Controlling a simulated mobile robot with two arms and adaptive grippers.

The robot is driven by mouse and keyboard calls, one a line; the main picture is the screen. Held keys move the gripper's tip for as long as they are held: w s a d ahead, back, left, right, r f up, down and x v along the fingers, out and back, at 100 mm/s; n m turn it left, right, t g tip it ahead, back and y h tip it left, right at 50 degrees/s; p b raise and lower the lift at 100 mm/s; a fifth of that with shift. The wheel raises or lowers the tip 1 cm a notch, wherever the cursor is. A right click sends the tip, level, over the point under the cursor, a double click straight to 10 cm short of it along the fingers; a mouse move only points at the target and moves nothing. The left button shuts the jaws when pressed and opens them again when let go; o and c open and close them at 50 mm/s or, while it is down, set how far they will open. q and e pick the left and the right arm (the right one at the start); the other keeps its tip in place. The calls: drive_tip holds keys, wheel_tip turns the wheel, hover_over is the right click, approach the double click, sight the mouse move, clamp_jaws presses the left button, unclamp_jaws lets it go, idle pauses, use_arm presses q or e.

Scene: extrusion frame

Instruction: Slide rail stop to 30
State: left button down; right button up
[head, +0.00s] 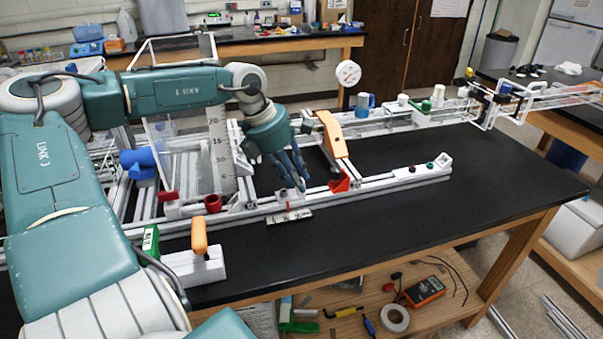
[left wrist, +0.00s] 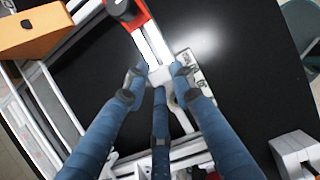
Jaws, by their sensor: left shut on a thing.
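My left gripper (head: 292,185) reaches down over the front rail (head: 395,181) of the frame. In the left wrist view its blue fingers (left wrist: 160,78) close around a small pale block on the rail, which I take for the rail stop (left wrist: 160,74). In the head view the fingers hide most of this block. A small scale plate (head: 290,217) lies in front of the rail with a red pointer above it; the plate also shows beside the fingertips in the left wrist view (left wrist: 196,75). Its figures are too small to read. My right gripper is not in view.
A red clamp part (head: 340,182) sits on the rail to the right of the fingers. An orange block (head: 332,135) stands behind it. The black tabletop (head: 480,190) at right is clear.

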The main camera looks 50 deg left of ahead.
sight(277, 197)
use_arm(q)
drive_tip(key=c, duration=1.5)
unclamp_jaws()
drive_tip(key=shift+s+a, duration=0.1)
drive_tip(key=shift+s, duration=0.4)
drive_tip(key=shift+w, duration=0.2)
drive_tip(key=shift+r, duration=0.15)
drive_tip(key=v, duration=1.1)
drive_tip(key=shift+r, duration=0.3)
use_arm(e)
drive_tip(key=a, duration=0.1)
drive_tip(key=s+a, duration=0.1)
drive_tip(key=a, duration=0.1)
use_arm(q)
drive_tip(key=shift+f, duration=0.1)
